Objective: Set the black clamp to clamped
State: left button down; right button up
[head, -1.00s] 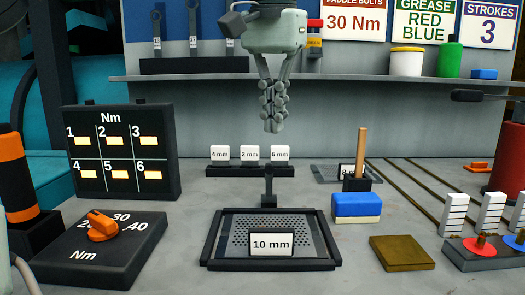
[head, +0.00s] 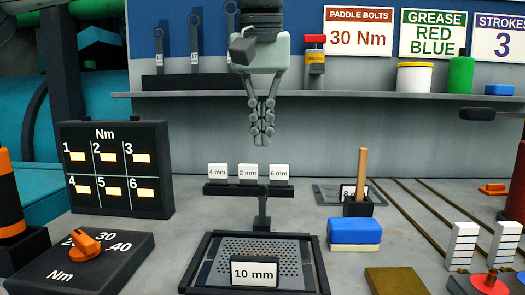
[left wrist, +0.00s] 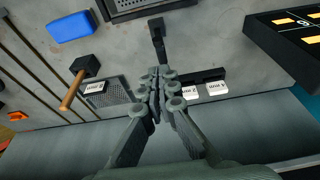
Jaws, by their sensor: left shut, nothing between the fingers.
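A black upright piece with a low block at its foot (head: 263,214), which looks like the black clamp, stands at the back edge of the black-framed perforated tray (head: 205,262). It also shows in the left wrist view (left wrist: 158,38), just beyond the fingertips. I cannot tell its setting from its shape. My left gripper (head: 262,141) points down, shut and empty, above and behind the black piece and over the row of tags. Its fingers also show in the left wrist view (left wrist: 156,78). It touches nothing that I can see. My right gripper is not in view.
A black rack with white size tags (head: 248,189) stands right behind the clamp. A 10 mm tag (head: 254,270) stands on the tray. A blue and white block (head: 354,232) and a holder with a wooden stick (head: 361,175) are to the right, a torque dial (head: 82,248) left.

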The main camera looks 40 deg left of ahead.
pick_arm(q)
send_over(263, 202)
jog(key=x, duration=0.2)
jog(key=s+x, duration=0.1)
jog(key=x, duration=0.2)
jog(key=d+x, duration=0.1)
jog(key=x, duration=0.1)
jog(key=shift+s+a+f, duration=0.1)
jog(key=shift+s+f, duration=0.15)
jog(key=shift+f, duration=0.6)
jog(key=shift+w+f, duration=0.1)
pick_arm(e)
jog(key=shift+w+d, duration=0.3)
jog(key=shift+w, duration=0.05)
pick_arm(q)
jog(key=shift+a, duration=0.1)
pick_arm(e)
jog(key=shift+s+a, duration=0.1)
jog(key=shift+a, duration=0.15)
